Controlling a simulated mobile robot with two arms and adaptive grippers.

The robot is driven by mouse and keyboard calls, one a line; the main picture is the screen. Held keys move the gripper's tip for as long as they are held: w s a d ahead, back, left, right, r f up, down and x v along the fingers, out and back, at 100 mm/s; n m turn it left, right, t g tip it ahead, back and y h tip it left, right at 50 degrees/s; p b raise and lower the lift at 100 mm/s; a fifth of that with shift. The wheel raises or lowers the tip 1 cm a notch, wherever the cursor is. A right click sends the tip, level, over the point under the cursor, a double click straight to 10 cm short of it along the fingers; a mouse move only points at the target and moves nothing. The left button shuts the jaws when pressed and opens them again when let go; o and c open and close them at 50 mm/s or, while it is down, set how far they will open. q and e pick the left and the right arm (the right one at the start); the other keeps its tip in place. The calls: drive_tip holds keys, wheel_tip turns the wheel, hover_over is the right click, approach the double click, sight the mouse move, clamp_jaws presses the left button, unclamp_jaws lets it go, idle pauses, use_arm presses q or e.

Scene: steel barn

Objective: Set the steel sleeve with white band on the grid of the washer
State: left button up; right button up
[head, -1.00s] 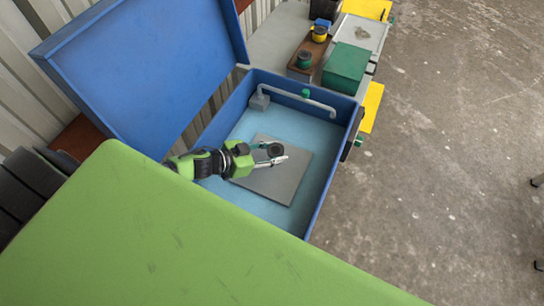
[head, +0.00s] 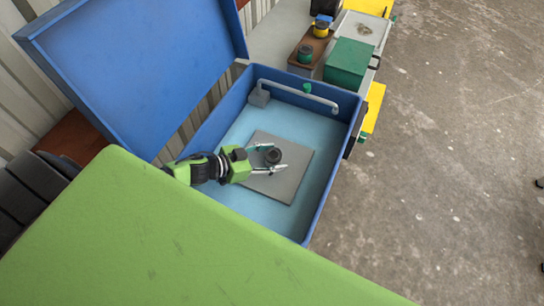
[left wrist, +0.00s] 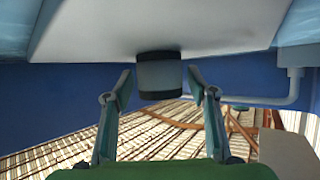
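The steel sleeve with white band (head: 273,156) is a short dark cylinder on the grey grid (head: 292,187) inside the open blue washer (head: 323,197). In the left wrist view the sleeve (left wrist: 160,75) shows a pale grey middle between dark ends, with one end against the grid (left wrist: 230,30). My left gripper (head: 278,158) is open, with one finger on either side of the sleeve. A gap shows between each finger and the sleeve in the left wrist view. My right gripper is not in view.
The washer's lid (head: 140,70) stands open on the left. A grey pipe (head: 310,97) with a green handle runs along the far wall. Behind stand a green box (head: 349,62) and a brown board with two other cylinders (head: 305,54). A green surface (head: 170,240) fills the foreground.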

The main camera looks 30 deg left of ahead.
sight(267, 158)
use_arm(q)
drive_tip(key=shift+r, duration=0.2)
drive_tip(key=shift+s+a, duration=0.2)
drive_tip(key=shift+s, duration=0.1)
drive_tip(key=v, duration=0.5)
drive_tip(key=shift+s+a+r+b, duration=0.15)
drive_tip(key=shift+s+b, duration=0.15)
drive_tip(key=shift+b, duration=0.1)
drive_tip(key=shift+s+a+r, duration=0.25)
drive_tip(key=shift+s+r, duration=0.1)
